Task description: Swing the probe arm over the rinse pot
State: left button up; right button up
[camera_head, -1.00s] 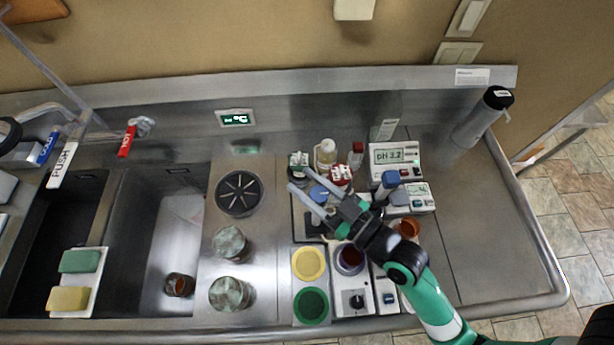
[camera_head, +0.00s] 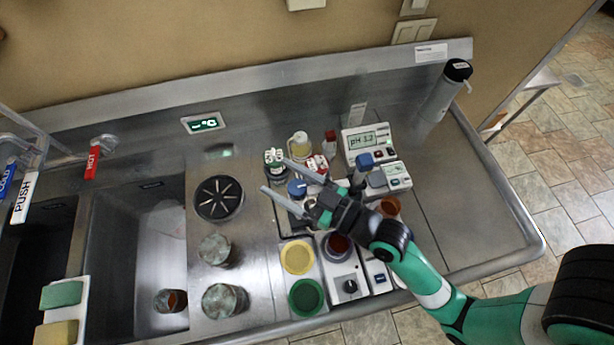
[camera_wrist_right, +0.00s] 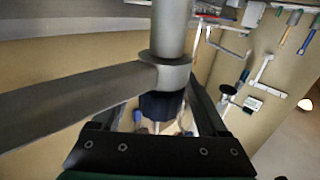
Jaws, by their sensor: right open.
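My right gripper (camera_head: 275,175) is open over the cluster of instruments and bottles, its two grey fingers pointing left. A round blue top (camera_head: 297,188) shows between the fingers in the head view; I cannot tell whether they touch it. In the right wrist view, a grey bar (camera_wrist_right: 75,105) runs in from the left to a collar on an upright grey post (camera_wrist_right: 169,28), with a dark blue part (camera_wrist_right: 160,105) below. I cannot tell for sure which part is the probe arm. A brown pot (camera_head: 389,204) stands beside my wrist; whether it is the rinse pot is unclear. My left gripper is out of view.
A pH meter (camera_head: 367,139) reading 3.2 stands behind. Bottles (camera_head: 299,145) crowd around the fingers. A dark red cup (camera_head: 338,244) stands in front, near yellow (camera_head: 297,257) and green discs (camera_head: 306,297). Jars and sinks lie left. The steel counter at right (camera_head: 450,205) is clear.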

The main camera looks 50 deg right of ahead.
aim_at(306, 194)
jog(key=shift+s, duration=0.1)
jog(key=s, duration=0.1)
jog(key=s+b, duration=0.1)
jog(key=s, duration=0.2)
jog(key=shift+s+d+f+b, duration=0.1)
jog(key=shift+d+f+b, duration=0.2)
jog(key=shift+f+b, duration=0.1)
jog(key=s, duration=0.1)
jog(key=s+p, duration=0.1)
jog(key=s, duration=0.3)
jog(key=shift+d+r+p, duration=0.25)
jog(key=shift+r+p, duration=0.1)
jog(key=shift+r, duration=0.05)
jog(key=shift+s, duration=1.05)
